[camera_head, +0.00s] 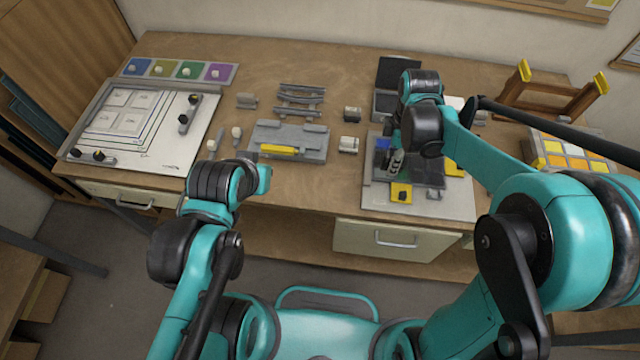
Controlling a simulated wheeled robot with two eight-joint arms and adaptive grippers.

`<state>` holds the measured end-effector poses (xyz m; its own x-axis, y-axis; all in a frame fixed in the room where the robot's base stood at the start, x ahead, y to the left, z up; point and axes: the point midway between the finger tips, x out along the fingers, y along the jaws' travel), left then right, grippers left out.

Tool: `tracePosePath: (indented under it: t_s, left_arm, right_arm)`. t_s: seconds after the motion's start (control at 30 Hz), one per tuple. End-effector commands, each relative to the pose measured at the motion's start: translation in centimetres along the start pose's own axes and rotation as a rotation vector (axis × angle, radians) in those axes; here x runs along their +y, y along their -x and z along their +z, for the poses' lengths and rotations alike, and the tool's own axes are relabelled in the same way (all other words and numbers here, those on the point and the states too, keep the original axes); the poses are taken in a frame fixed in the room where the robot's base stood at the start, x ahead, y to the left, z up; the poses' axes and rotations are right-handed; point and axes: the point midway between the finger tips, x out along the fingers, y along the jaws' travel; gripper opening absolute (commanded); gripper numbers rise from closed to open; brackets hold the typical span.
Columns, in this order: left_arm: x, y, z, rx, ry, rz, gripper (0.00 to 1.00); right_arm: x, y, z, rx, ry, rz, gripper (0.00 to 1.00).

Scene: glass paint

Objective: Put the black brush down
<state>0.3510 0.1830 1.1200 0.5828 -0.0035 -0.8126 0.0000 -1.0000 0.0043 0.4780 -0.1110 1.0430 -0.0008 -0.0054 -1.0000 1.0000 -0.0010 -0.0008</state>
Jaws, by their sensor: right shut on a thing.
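My right gripper (395,160) points down over the dark tray (428,178) on the grey board at the right of the workbench. It is shut on a slim dark thing, which I take to be the black brush; the fingers and my arm hide most of it. Whether its tip touches the tray is too small to tell. My left arm reaches in at the lower left, over the bench's front edge. Its wrist shows, but its fingers are hidden.
A grey holder (315,137) with a yellow bar stands mid-bench. Grey racks (299,97) lie behind it. A white drawing board (150,150) fills the left. A wooden frame (545,97) and a colour-tile box (570,152) stand right.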

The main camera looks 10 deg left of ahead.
Motion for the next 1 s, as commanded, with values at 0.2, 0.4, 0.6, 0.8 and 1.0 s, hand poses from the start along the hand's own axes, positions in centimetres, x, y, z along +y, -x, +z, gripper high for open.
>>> tracePosePath:
  t_s: [0.2,0.4,0.6,0.8,1.0]
  left_arm:
    - [0.0,-0.7,0.5,0.0,0.0,0.0,0.0]
    - [0.0,-1.6,1.1,0.0,0.0,0.0,0.0]
    - [0.0,-2.1,1.5,0.0,0.0,0.0,0.0]
    - [0.0,-2.3,1.6,0.0,0.0,0.0,0.0]
    - [0.0,-3.2,2.2,0.0,0.0,0.0,0.0]
  right_arm:
    - [-0.2,-2.0,-2.9,0.0,0.007,0.0,0.03]
    - [-0.4,-4.9,-7.8,0.0,0.007,0.0,0.03]
    - [-0.5,-6.7,-10.9,0.0,0.004,0.0,0.03]
    - [-0.5,-7.7,-11.5,0.0,0.0,0.0,0.03]
    - [-0.5,-10.7,-11.5,0.0,0.001,0.0,0.03]
